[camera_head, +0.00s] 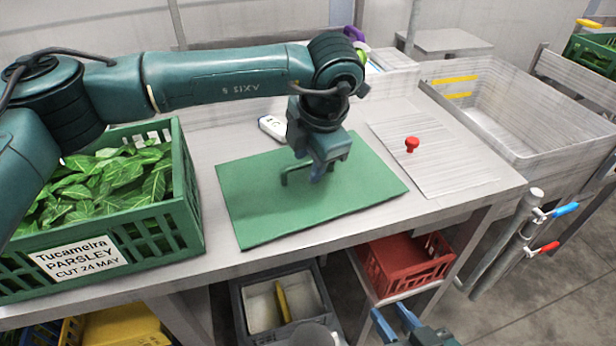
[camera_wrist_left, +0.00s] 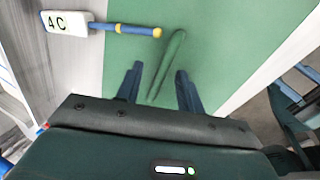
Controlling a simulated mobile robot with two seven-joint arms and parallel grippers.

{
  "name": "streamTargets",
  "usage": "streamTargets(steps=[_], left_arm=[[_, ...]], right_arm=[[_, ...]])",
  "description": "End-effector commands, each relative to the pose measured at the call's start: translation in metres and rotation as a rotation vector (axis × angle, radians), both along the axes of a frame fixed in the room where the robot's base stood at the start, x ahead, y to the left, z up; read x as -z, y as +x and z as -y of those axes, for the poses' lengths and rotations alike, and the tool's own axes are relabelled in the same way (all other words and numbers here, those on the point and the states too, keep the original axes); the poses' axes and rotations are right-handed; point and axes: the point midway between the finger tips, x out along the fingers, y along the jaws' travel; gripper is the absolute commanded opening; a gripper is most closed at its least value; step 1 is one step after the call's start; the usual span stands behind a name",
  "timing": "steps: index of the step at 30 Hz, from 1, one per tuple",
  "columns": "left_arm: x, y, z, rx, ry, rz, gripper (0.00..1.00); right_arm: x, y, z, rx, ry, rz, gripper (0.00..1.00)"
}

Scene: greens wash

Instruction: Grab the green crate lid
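The green crate lid (camera_head: 350,205) is a flat green panel lying on the work table, with a raised green bar handle (camera_head: 297,172) near its middle. In the left wrist view the handle (camera_wrist_left: 168,62) lies between the fingers of my left gripper (camera_wrist_left: 160,82). The two fingers are apart, with gaps to the handle. In the head view my left gripper (camera_head: 318,170) points down over the lid, and its wrist hides part of the handle. My right gripper (camera_head: 395,322) is at the bottom edge of the head view, with its blue fingers apart and nothing between them.
A green crate (camera_head: 165,235) of leaves labelled parsley stands left of the lid. A red crate (camera_head: 405,265) sits below.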

Motion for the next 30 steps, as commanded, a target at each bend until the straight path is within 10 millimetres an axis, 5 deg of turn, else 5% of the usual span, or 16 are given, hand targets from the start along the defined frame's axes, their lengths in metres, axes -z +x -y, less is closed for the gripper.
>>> streamTargets(steps=[4, 17, 30], left_arm=[[-0.0004, 0.0, 0.0, 0.0, 0.0, 0.0, 0.36], [-0.0008, -0.0002, 0.0002, -0.001, -0.001, -0.001, 0.01], [-0.0007, -0.0002, 0.0006, -0.001, -0.003, 0.0, 0.0]], right_arm=[[-0.0009, 0.0009, -0.0002, -0.001, 0.001, 0.003, 0.33], [-0.0056, 0.0021, -0.0005, 0.0, 0.004, 0.015, 0.33], [-0.006, 0.0023, -0.0005, 0.0, 0.004, 0.017, 0.33]])
